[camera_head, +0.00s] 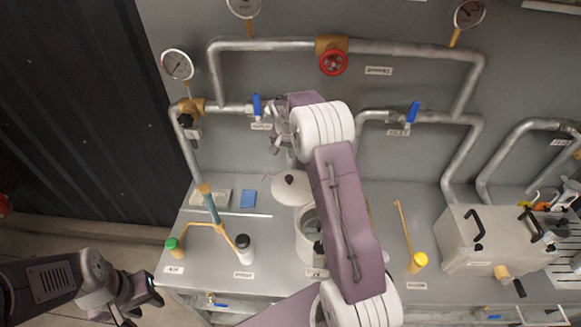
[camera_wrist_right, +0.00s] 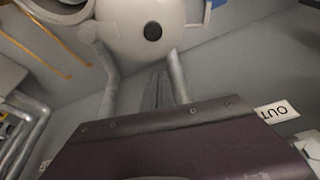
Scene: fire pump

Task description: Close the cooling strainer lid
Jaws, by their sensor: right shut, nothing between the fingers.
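The cooling strainer lid (camera_head: 290,188) is a pale round disc with a black knob. It stands open behind the cylindrical strainer body (camera_head: 303,241), whose open mouth is partly hidden by my right arm. The lid also shows at the top of the right wrist view (camera_wrist_right: 130,38). My right gripper (camera_head: 274,146) is shut and empty, just behind and above the lid; whether it touches the lid is unclear. My left gripper (camera_head: 146,307) is open and empty at the lower left, off the bench's front corner.
A yellow-based part (camera_head: 418,262) and a grey box (camera_head: 485,238) are to the right. Pipes with blue-handled valves (camera_head: 257,106) and a red wheel (camera_head: 333,62) line the wall.

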